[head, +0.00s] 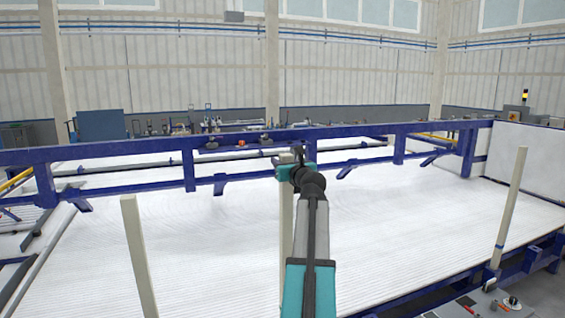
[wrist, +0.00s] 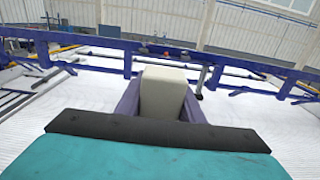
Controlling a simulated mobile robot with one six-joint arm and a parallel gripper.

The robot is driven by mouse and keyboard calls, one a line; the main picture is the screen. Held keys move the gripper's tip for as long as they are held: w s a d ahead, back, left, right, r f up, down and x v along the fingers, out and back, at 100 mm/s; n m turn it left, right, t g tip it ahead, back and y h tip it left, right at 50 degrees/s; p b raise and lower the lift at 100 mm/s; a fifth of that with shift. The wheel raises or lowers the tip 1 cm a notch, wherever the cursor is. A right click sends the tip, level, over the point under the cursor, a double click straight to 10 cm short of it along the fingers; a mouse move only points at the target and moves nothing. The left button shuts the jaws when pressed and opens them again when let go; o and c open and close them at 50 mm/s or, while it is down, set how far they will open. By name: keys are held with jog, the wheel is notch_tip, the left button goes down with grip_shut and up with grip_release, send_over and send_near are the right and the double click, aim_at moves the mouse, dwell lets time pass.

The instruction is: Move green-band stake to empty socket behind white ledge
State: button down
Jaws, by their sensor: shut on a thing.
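My gripper (head: 292,166) is shut on a pale, upright stake (head: 287,222) near the middle of the head view. In the wrist view the stake's squared top (wrist: 163,92) sits between the two purple fingers. My arm covers part of the stake, and its lower end is out of sight. I see no green band on it. I cannot make out the empty socket. A white, ribbed surface (head: 400,220) spreads behind and around the stake; I cannot tell whether any part of it is the white ledge.
Another pale stake (head: 138,255) stands at the front left. A third stake (head: 512,200), with a dark band low down, stands at the right in a bracket. A long blue rail (head: 350,135) crosses behind. Loose tools (head: 490,305) lie at the bottom right.

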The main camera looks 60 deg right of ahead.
notch_tip(320, 180, down, 8)
jog(key=b, duration=0.3)
jog(key=shift+r, duration=0.25)
dwell(5.0)
jog(key=c, duration=1.1)
grip_release()
jog(key=shift+f, duration=0.15)
jog(key=shift+s+a, duration=0.1)
jog(key=shift+b+v, duration=1.65)
jog(key=shift+v, duration=5.15)
